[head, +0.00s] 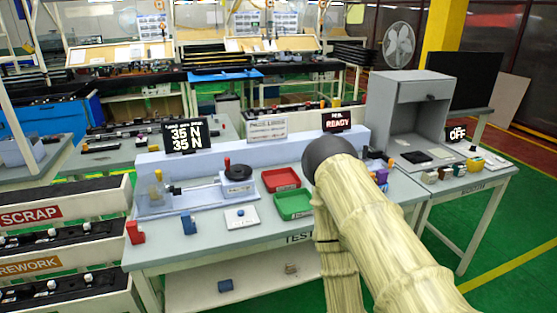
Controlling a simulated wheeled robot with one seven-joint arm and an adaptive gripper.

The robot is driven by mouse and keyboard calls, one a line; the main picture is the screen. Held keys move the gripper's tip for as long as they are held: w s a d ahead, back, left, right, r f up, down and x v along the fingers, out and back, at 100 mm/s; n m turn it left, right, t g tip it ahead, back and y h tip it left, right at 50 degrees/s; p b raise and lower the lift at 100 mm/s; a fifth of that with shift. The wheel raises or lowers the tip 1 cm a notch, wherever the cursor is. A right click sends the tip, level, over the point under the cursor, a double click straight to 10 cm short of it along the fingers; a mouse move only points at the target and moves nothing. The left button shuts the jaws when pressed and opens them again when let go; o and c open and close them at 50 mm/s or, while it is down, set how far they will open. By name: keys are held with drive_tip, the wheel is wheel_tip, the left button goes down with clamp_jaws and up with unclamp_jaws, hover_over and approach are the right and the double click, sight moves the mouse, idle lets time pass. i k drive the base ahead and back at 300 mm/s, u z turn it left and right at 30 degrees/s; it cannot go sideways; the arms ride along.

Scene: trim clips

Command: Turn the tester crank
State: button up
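The tester (180,200) is a pale blue fixture on the left part of the test bench. Its crank (238,173) looks like a dark round wheel with an upright red knob (227,161), on a raised block at the tester's right end. A thin metal rod (192,188) runs left from that block toward a clear guard (150,192) and a small yellow part (158,175). A black display (187,135) behind reads 35 N on two lines. My sleeved arm crosses the right of the bench; my gripper is not visible, and nothing of mine visibly touches the crank.
A red tray (281,180) and a green tray (293,204) lie right of the tester. A red part (134,232), a blue part (188,225) and a white plate with a button (241,217) stand along the front. A second display (337,121) reads READY.

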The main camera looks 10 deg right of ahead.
sight(235, 172)
drive_tip(key=z, duration=1.45)
drive_tip(key=i, duration=0.85)
drive_tip(key=u, duration=1.8)
